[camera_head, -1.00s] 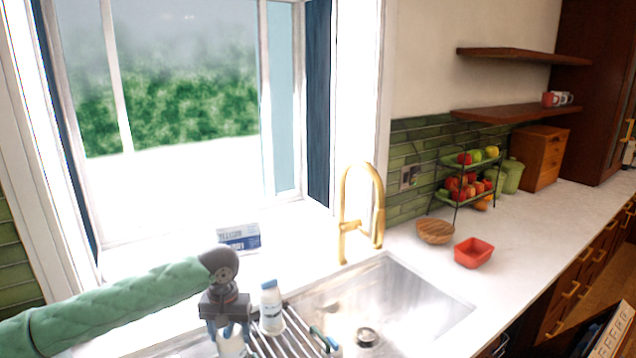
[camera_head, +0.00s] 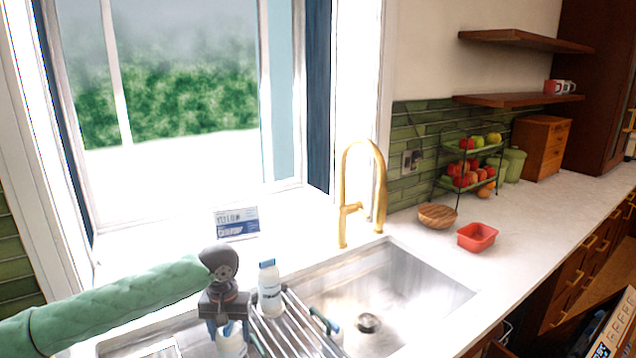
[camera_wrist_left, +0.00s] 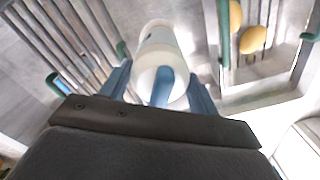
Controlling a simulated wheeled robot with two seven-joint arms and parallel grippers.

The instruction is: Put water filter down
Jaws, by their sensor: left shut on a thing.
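A white cylinder, which I take to be the water filter (camera_head: 232,346), is between the blue fingers of my left gripper (camera_head: 230,327). My left gripper is shut on it at the left of the sink, beside the drying rack (camera_head: 294,325). In the left wrist view the white filter (camera_wrist_left: 160,48) stands between the blue fingertips (camera_wrist_left: 162,84), with metal bars around and below it. Its lower part is cut off in the head view, and I cannot tell whether it touches anything beneath. My right gripper is not in view.
A white bottle with a blue cap (camera_head: 269,291) stands just right of the gripper. A gold faucet (camera_head: 345,205) rises behind the sink basin (camera_head: 400,290). A blue-white box (camera_head: 237,223) is on the sill. A red bowl (camera_head: 477,237) and wooden bowl (camera_head: 437,216) are on the right counter.

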